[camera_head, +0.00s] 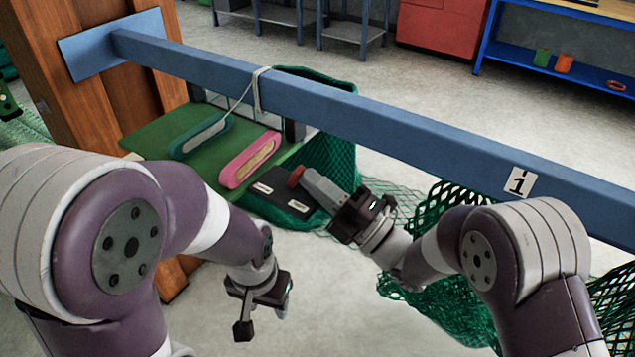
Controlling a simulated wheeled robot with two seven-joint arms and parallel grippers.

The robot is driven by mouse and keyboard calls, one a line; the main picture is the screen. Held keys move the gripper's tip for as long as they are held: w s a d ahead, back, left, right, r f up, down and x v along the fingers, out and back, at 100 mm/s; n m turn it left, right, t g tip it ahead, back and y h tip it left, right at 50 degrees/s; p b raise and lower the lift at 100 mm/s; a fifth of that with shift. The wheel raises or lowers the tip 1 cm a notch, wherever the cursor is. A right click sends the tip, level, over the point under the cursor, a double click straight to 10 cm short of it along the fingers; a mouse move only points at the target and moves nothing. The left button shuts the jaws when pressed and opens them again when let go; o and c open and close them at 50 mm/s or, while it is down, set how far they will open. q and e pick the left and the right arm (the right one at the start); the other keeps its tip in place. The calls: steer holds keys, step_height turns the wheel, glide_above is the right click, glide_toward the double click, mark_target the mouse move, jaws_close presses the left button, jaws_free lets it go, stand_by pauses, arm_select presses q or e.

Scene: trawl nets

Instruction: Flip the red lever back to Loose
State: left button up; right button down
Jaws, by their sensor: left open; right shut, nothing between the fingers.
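The red lever (296,176) shows as a small red end above a dark plate (278,191) at the right end of a green board. The plate carries two small white labels, too small to read. My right gripper (309,179) is shut and empty, its fingertips right beside the red end; I cannot tell whether they touch it. The fingers hide part of the lever and plate, so which label it points to is unclear. My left gripper (262,310) is open and empty, low in front of the board and apart from the lever.
A teal holder (200,136) and a pink holder (250,160) lie on the green board (150,138). A blue beam (400,118) with a number 1 tag (520,184) crosses above. Green netting (450,300) hangs right, behind my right arm. A wooden post (95,100) stands left.

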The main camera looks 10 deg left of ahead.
steer(key=shift+w+a+r+g+h+p, duration=0.1)
steer(key=shift+a+r+g+h+p, duration=0.15)
steer(key=shift+r+h+p, duration=0.4)
steer(key=shift+w+a+r+g+h+p, duration=0.1)
steer(key=shift+r+g+h+p, duration=0.2)
steer(key=shift+h+p, duration=0.55)
steer(key=shift+a+r+g+h+p, duration=0.15)
steer(key=shift+a+g+h+p, duration=0.1)
steer(key=shift+h+p, duration=0.2)
steer(key=shift+a+h, duration=0.1)
steer(key=shift+h, duration=0.15)
steer(key=shift+w+a, duration=0.1)
steer(key=shift+a, duration=0.05)
steer(key=b+v, duration=0.2)
steer(key=v, duration=1)
steer(key=shift+d, duration=0.3)
